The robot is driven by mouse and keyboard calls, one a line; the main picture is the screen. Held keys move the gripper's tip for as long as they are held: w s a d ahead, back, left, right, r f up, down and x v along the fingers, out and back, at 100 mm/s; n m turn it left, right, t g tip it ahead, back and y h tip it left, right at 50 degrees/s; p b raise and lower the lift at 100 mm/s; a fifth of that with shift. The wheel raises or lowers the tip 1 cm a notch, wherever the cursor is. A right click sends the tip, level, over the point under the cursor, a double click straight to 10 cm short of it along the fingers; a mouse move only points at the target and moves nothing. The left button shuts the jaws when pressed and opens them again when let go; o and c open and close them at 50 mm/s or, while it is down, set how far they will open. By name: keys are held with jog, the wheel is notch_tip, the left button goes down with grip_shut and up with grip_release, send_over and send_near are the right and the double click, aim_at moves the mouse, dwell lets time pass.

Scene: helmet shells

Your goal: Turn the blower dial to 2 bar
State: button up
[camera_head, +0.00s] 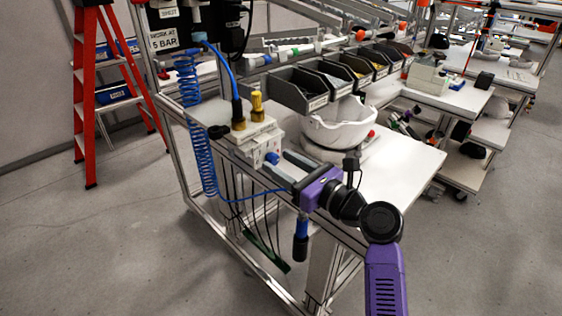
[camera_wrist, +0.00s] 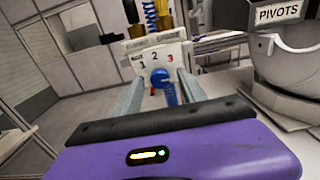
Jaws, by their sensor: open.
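The blower dial is a round blue knob (camera_wrist: 160,77) on the front of a white unit. In the wrist view the unit's white face (camera_wrist: 157,58) carries the figures 1, 2 and 3 above the knob. The dial (camera_head: 271,158) is small in the head view. My gripper (camera_head: 278,164) points at it from the right front. In the wrist view my gripper's (camera_wrist: 160,84) two grey fingers are apart, one on each side of the knob, with gaps visible. I cannot tell which figure the dial points to.
A white helmet shell (camera_head: 338,128) stands on the bench (camera_head: 405,168) right of the unit, below grey bins (camera_head: 297,92). Yellow fittings (camera_head: 257,105) and a blue hose rise from the unit. A coiled blue hose (camera_head: 189,85) hangs at left. A sign (camera_head: 164,40) mentions 5 bar.

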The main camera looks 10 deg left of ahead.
jog(key=shift+w+a, duration=0.2)
jog(key=shift+a, duration=0.15)
grip_shut()
